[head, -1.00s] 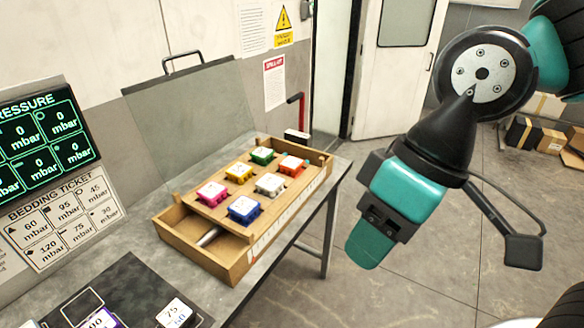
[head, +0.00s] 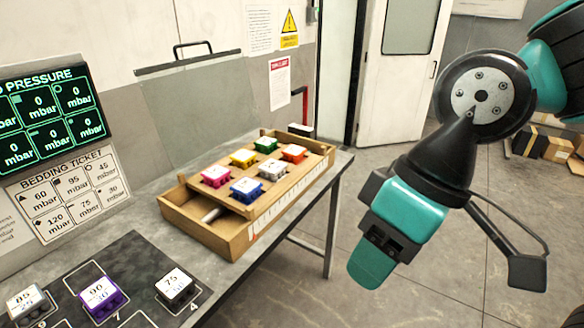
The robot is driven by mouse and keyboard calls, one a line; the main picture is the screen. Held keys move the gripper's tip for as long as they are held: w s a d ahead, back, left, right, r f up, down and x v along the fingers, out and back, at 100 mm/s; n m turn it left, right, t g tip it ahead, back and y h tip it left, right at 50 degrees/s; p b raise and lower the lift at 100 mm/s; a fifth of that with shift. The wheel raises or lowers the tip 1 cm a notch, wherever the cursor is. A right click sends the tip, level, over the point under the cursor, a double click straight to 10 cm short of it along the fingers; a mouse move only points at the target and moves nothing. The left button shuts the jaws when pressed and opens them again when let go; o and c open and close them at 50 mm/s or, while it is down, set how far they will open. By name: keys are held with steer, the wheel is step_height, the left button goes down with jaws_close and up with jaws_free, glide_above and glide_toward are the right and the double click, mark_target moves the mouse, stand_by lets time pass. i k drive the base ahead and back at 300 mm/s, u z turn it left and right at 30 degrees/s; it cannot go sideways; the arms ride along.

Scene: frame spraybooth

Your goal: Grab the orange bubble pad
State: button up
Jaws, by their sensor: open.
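The orange bubble pad (head: 294,153) sits at the back right of a wooden tray (head: 232,240) on the grey bench. My gripper (head: 372,268) hangs to the right of the bench, over the floor and well apart from the tray. It is open, and I see nothing between its fingers. One teal finger shows clearly; the other is largely hidden.
Yellow (head: 243,157), pink (head: 216,175) and blue (head: 246,189) pads share the tray. A dark mat (head: 140,262) at front left holds three more pads, one purple (head: 99,297). A clear panel (head: 195,110) stands behind the tray.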

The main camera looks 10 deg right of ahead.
mark_target(293, 155)
steer(key=z, duration=1.2)
steer(key=i, duration=1.45)
steer(key=u, duration=1)
steer(key=i, duration=0.65)
steer(key=u, duration=0.55)
